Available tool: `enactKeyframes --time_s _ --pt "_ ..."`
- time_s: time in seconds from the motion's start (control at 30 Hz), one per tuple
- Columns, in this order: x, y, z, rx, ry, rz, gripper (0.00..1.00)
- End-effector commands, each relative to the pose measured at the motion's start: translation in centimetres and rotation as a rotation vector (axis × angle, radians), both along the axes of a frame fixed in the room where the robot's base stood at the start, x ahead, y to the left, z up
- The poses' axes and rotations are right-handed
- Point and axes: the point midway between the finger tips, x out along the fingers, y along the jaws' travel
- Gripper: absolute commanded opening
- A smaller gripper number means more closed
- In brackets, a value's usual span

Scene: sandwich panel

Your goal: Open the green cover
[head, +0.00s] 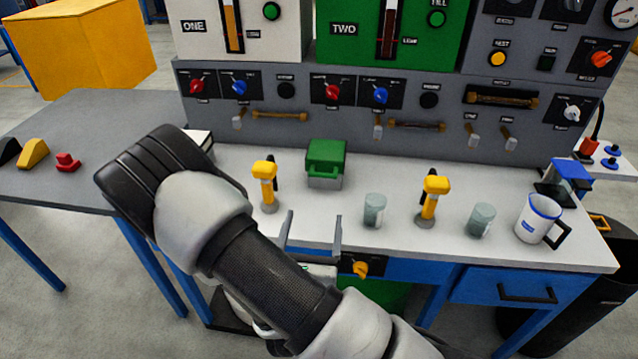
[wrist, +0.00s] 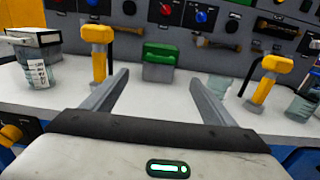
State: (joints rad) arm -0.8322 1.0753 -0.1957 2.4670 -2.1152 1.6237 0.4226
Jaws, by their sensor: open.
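The green cover (head: 325,157) sits on a small grey box on the white counter, against the grey control panel, and looks closed. It has a handle-like raised part on its front. In the wrist view the green cover (wrist: 160,54) is straight ahead, between and beyond my fingertips. My gripper (head: 314,220) is open and empty, above the counter's front edge. It is apart from the cover, on the near side of it. In the wrist view both fingers of my gripper (wrist: 158,75) are spread wide and point toward the cover.
A yellow tap (head: 265,185) stands left of the cover, another yellow tap (head: 433,197) to its right. Glass cups (head: 374,211) and a white mug (head: 538,219) stand on the counter. Levers and knobs (head: 332,92) line the panel behind. The counter before the cover is clear.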

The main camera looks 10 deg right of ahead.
Motion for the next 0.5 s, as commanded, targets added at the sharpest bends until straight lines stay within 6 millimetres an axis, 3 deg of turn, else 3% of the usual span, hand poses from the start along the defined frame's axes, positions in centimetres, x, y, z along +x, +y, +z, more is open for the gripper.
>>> enactKeyframes --time_s 0.5 --pt "10.6 -3.5 0.0 0.002 -0.005 -0.004 0.79"
